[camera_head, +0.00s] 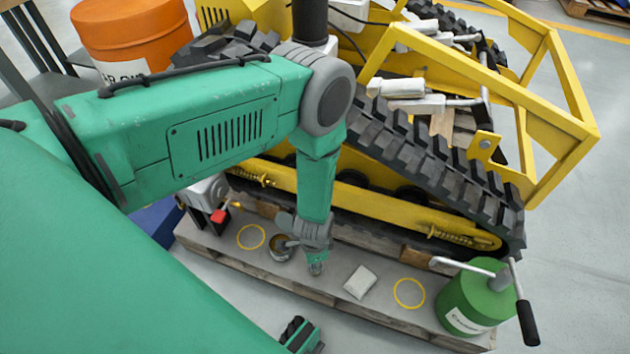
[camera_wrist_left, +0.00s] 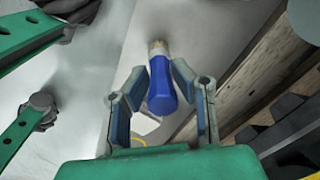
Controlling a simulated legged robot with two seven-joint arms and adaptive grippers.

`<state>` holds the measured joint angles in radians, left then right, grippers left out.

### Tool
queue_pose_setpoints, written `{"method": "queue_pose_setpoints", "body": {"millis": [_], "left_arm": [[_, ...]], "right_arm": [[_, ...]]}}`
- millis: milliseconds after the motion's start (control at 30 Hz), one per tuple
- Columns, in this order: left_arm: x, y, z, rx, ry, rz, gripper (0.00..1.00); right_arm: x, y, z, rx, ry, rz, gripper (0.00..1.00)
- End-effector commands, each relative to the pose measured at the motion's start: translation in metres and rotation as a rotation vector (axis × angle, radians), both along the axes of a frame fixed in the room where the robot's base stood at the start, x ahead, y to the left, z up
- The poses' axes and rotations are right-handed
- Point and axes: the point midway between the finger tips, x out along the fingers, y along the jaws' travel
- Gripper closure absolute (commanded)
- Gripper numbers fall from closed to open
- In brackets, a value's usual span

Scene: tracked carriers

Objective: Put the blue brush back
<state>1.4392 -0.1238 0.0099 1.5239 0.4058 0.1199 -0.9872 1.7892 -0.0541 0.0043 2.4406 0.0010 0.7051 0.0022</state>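The blue brush (camera_wrist_left: 160,84) has a blue handle and short tan bristles, and it shows in the left wrist view between my left gripper's fingers (camera_wrist_left: 160,72). The fingers press on both sides of the handle, and the bristles point away from the wrist. In the head view my left gripper (camera_head: 316,267) points down over the grey-topped pallet (camera_head: 330,257), beside a small round tin (camera_head: 281,250). The brush is hidden there. Two yellow rings are marked on the pallet, a left one (camera_head: 251,237) and a right one (camera_head: 409,293), both empty.
A pale block (camera_head: 360,282) lies on the pallet between gripper and right ring. A green canister (camera_head: 474,300) with a lever stands at the right end, and a red-tipped tool (camera_head: 218,215) at the left. The yellow tracked carrier (camera_head: 350,203) stands close behind. An orange drum (camera_head: 130,35) is at upper left.

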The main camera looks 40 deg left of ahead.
Motion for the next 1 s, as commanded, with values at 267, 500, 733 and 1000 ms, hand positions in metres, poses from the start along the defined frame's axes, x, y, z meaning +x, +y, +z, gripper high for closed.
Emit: {"method": "queue_pose_setpoints", "body": {"millis": [267,500,733,1000], "left_arm": [[0.000,-0.002,0.002,0.004,0.000,-0.002,0.58],[0.000,-0.002,0.014,0.004,0.000,-0.001,0.58],[0.000,-0.002,0.062,0.002,-0.002,0.000,0.58],[-0.002,-0.004,0.110,0.004,0.000,-0.002,0.58]], "right_arm": [[0.000,0.000,0.001,0.001,0.000,0.001,0.08],[0.000,0.000,0.007,0.000,0.000,0.000,0.08],[0.000,0.000,0.031,0.000,0.000,0.001,0.08],[0.000,0.000,0.050,0.000,0.000,0.001,0.08]]}}
